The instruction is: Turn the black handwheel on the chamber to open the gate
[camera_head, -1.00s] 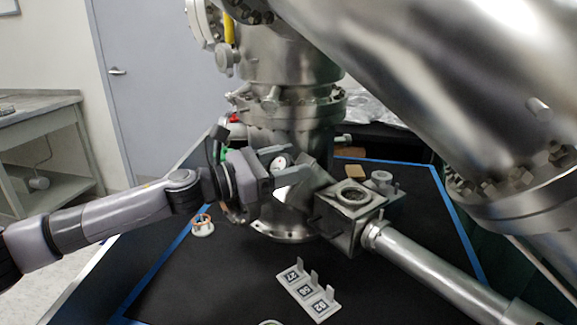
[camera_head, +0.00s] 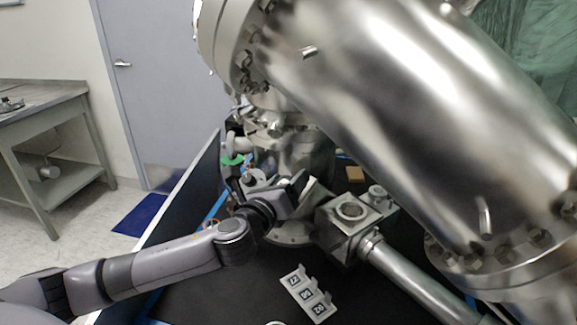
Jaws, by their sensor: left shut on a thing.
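The steel chamber (camera_head: 400,110) is a large shiny cylinder that slants across the upper right of the head view. My left gripper (camera_head: 301,184) is below its lower left side, close to the flanged metal parts (camera_head: 290,150). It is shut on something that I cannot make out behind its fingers. I cannot pick out the black handwheel clearly; the gripper and chamber cover much of that area. My right gripper is not in view.
A steel cube fitting (camera_head: 342,228) with a round port and a long tube (camera_head: 410,278) lies right of my gripper. A small numbered rack (camera_head: 307,293) stands on the black tabletop (camera_head: 225,292). A side bench (camera_head: 50,100) is at far left.

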